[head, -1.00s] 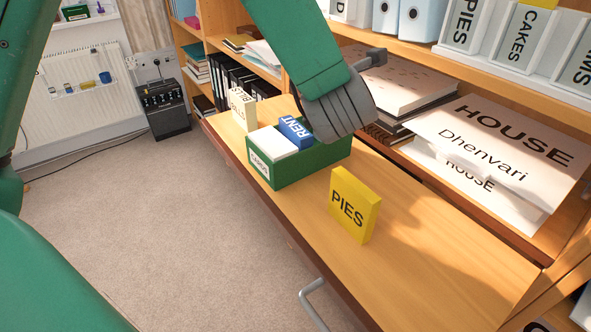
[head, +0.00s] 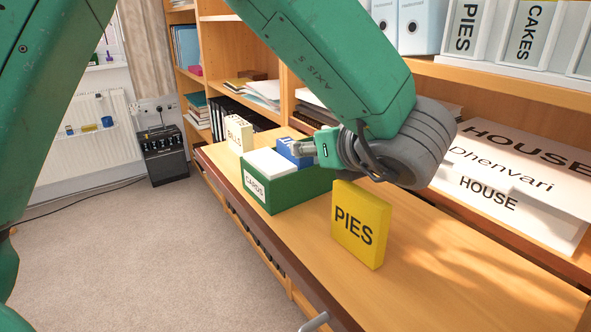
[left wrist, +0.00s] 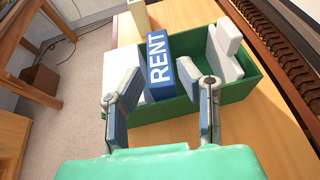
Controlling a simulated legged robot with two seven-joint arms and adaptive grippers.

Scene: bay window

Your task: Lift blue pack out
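The blue pack lettered RENT (head: 293,151) stands in a green box (head: 303,190) on the wooden worktop. In the left wrist view the pack (left wrist: 157,58) stands upright between white packs in the box (left wrist: 240,88). My left gripper (head: 312,148) is at the box's top, by the blue pack, and partly hides it in the head view. In the left wrist view its two fingers (left wrist: 161,80) are spread apart, one on each side of the pack's near end. I cannot tell if they touch it. My right gripper is not in view.
A yellow PIES pack (head: 361,224) stands on the worktop just in front of the box. A white BILLS pack (head: 238,134) stands behind the box. Shelves with binders and HOUSE papers (head: 520,165) line the right. The front of the worktop is clear.

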